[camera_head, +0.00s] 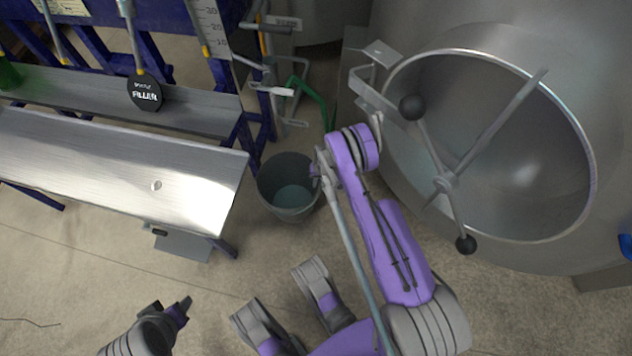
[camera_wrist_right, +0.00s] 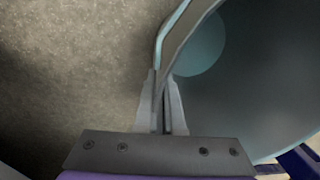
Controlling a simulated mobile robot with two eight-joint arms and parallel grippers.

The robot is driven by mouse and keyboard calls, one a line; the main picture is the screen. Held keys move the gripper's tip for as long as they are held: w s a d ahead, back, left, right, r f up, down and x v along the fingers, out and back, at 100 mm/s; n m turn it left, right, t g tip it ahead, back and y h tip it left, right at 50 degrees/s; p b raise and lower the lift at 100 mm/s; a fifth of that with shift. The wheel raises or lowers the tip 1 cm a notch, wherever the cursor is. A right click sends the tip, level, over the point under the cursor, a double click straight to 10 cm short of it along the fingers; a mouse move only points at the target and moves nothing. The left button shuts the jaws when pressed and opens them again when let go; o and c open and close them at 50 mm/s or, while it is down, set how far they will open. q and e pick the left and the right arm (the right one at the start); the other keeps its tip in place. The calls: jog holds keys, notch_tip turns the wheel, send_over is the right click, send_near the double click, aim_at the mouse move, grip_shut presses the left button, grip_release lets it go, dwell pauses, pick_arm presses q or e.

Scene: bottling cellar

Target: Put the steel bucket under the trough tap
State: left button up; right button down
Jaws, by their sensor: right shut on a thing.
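The grey steel bucket (camera_head: 287,207) is right of the steel trough (camera_head: 110,170), between it and the big tank. My right gripper (camera_head: 318,168) is shut on the bucket's rim on its right side. In the right wrist view the two fingers (camera_wrist_right: 162,105) pinch the bucket's wall (camera_wrist_right: 185,35), with its inside to the right. Whether the bucket touches the floor is not clear. A small dark fitting, perhaps the trough tap (camera_head: 157,231), shows below the trough's front edge, mostly hidden. My left gripper (camera_head: 182,308) is low at the left, away from the bucket; its fingers are unclear.
The large steel tank (camera_head: 480,25) with its round open hatch and handled bar (camera_head: 446,183) stands close on the right. A blue-framed filler (camera_head: 145,92) is behind the trough. A green hose (camera_head: 310,95) and pipes are behind the bucket. Floor (camera_head: 90,265) before the trough is mostly clear.

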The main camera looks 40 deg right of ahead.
jog(key=c, duration=1.5)
grip_release()
jog(key=shift+s+f, duration=0.1)
jog(key=o, duration=0.5)
